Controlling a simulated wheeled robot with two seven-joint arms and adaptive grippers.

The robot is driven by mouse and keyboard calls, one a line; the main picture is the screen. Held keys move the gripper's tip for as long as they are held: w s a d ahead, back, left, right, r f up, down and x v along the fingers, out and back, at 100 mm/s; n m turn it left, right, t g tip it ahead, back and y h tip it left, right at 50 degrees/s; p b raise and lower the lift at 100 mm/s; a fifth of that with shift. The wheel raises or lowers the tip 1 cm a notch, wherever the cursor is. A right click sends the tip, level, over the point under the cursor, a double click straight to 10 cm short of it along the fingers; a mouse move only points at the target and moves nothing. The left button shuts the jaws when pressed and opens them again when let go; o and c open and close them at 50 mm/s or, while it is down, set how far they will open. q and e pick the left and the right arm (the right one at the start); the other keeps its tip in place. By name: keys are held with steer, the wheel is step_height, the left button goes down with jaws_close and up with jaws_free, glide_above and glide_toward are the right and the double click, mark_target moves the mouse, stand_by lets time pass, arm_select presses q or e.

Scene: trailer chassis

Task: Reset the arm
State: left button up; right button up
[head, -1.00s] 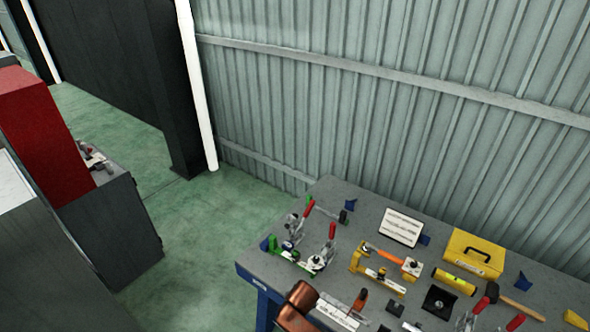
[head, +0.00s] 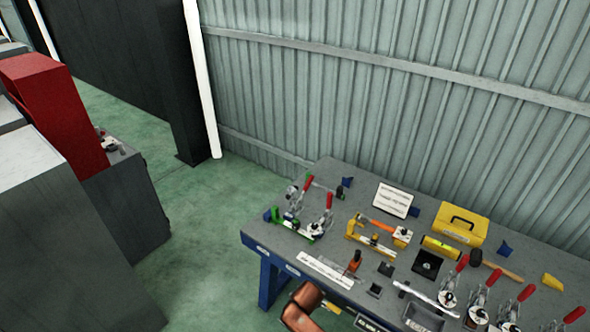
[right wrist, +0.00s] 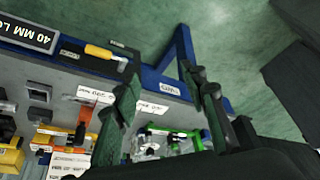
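My right gripper (right wrist: 159,78) shows in the right wrist view with its two dark fingers spread apart and nothing visible between them. The workbench lies behind the fingers there. A copper-coloured link of my arm (head: 302,306) shows at the bottom of the head view, by the bench's front edge; I cannot tell which arm it belongs to. Neither gripper shows in the head view, and my left gripper is out of sight.
The grey workbench (head: 266,236) carries a green fixture (head: 292,226), a yellow fixture (head: 372,243), a yellow toolbox (head: 461,223), a hammer (head: 497,268) and several red-handled clamps. A red cabinet (head: 60,110) stands at left. Green floor (head: 200,215) is clear between them.

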steer(key=s+d+f+g+b, duration=0.1)
steer(key=s+d+f+b, duration=0.4)
steer(key=f, duration=0.9)
steer(key=s+d+f+b, duration=0.2)
steer(key=s+d+f, duration=0.45)
steer(key=f, duration=0.65)
steer(key=s+d+f+g+b, duration=0.1)
steer(key=s+d+f+b, duration=0.5)
steer(key=f, duration=0.8)
arm_select(q)
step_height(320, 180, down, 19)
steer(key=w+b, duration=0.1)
steer(key=b, duration=0.5)
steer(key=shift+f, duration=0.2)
arm_select(e)
steer(key=s+d+f, duration=0.4)
steer(key=s+f, duration=0.3)
steer(key=s, duration=0.4)
steer(key=s+d+f+g, duration=0.1)
steer(key=s+d+f, duration=0.4)
steer(key=s, duration=0.7)
steer(key=s+d+f+h, duration=0.1)
steer(key=s+d+f, duration=0.4)
steer(key=s+f, duration=0.4)
steer(key=s, duration=0.3)
steer(key=shift+d+f, duration=0.2)
steer(key=shift+d, duration=0.05)
